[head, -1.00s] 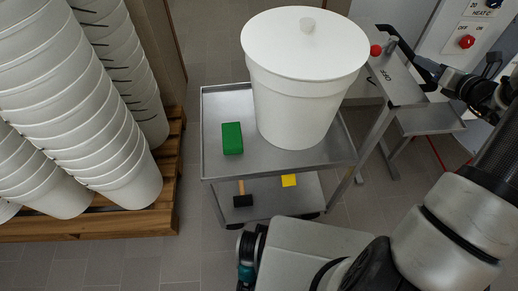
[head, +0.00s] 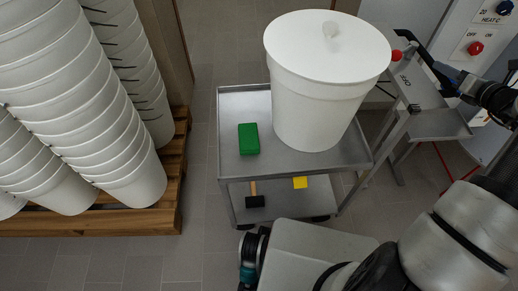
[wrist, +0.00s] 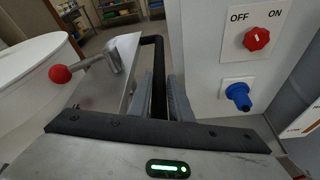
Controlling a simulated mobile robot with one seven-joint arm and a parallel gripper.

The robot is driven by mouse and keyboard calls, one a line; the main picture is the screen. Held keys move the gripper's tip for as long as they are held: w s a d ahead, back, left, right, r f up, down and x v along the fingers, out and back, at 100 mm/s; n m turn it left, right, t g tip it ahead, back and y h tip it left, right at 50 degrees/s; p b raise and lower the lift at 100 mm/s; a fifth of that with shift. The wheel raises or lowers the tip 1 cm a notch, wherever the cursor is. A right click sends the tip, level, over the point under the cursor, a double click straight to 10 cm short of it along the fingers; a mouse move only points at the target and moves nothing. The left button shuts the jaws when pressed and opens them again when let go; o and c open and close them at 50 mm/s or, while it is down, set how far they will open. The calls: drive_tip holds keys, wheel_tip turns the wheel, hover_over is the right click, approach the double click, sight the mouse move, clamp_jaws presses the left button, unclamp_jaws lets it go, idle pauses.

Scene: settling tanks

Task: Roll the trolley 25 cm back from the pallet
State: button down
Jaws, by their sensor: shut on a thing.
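The grey metal trolley (head: 235,169) has two shelves and stands to the right of the wooden pallet (head: 150,217), with a clear strip of floor between them. Its black push handle (head: 412,48) is at the right end. In the wrist view, the handle (wrist: 158,75) runs between the fingers of my gripper (wrist: 163,95), which is shut on it. In the head view my gripper (head: 448,82) is small, at the handle's side. A white lidded bin (head: 322,95) and a green block (head: 249,139) ride on the top shelf.
Stacked white tubs (head: 90,110) fill the pallet. A black-headed mallet (head: 255,200) and a yellow item (head: 300,182) lie on the lower shelf. A control cabinet with a red knob (head: 475,48) and a grey bench (head: 432,124) stand at the right, close to the handle.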

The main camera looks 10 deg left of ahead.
drive_tip(key=shift+d+r, duration=0.15)
drive_tip(key=shift+r, duration=0.1)
drive_tip(key=shift+w+d, duration=0.3)
drive_tip(key=shift+d, duration=0.6)
drive_tip(key=shift+w+d, duration=0.25)
drive_tip(key=shift+d, duration=0.65)
drive_tip(key=c, duration=1.5)
unclamp_jaws()
drive_tip(key=shift+s+r, duration=0.1)
drive_tip(key=shift+s, duration=0.05)
drive_tip(key=shift+c, duration=0.2)
